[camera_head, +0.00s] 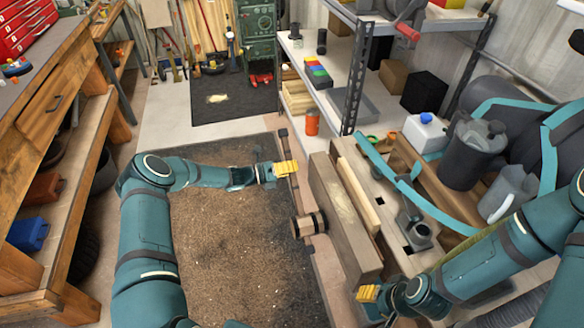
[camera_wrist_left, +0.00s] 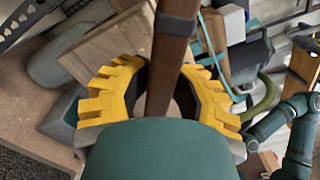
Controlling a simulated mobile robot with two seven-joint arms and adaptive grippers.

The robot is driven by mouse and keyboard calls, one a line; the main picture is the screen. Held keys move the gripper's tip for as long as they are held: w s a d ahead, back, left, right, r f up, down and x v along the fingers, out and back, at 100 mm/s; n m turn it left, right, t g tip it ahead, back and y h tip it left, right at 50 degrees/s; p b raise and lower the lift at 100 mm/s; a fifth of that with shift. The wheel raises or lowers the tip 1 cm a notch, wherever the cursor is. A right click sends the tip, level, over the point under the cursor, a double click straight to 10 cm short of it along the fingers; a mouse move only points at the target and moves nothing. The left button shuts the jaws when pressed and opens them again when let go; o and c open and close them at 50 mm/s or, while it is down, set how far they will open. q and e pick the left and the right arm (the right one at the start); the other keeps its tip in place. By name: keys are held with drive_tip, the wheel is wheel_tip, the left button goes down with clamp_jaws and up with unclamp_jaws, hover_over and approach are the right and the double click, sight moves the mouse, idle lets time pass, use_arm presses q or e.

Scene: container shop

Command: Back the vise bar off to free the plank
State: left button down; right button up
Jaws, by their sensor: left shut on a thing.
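The vise bar (camera_head: 291,189) is a dark wooden rod with a dark collar, running past the round wooden screw hub (camera_head: 308,224) in front of the vise. My left gripper (camera_head: 287,169) is shut on the bar near its far end. In the left wrist view the bar (camera_wrist_left: 172,70) passes between the yellow fingers of this gripper (camera_wrist_left: 160,100). A pale plank (camera_head: 358,195) stands on edge between the thick wooden vise jaw (camera_head: 336,215) and the bench. My right gripper (camera_head: 368,294) is by the near end of the jaw; its fingers are partly hidden.
The workbench (camera_head: 400,235) holds a small grey metal tool (camera_head: 416,229). Grey jugs (camera_head: 508,192) and a white container (camera_head: 425,133) stand behind. Metal shelving (camera_head: 320,75) rises beyond the vise. A wooden bench (camera_head: 55,95) is at left. The brown floor mat (camera_head: 225,225) is clear.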

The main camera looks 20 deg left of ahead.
use_arm(q)
drive_tip(key=shift+w+d+f, duration=0.1)
drive_tip(key=shift+d, duration=0.2)
drive_tip(key=c, duration=0.8)
unclamp_jaws()
drive_tip(key=shift+d, duration=0.1)
drive_tip(key=shift+a+f, duration=0.1)
drive_tip(key=shift+a, duration=0.45)
drive_tip(key=v, duration=1.1)
drive_tip(key=shift+s, duration=0.25)
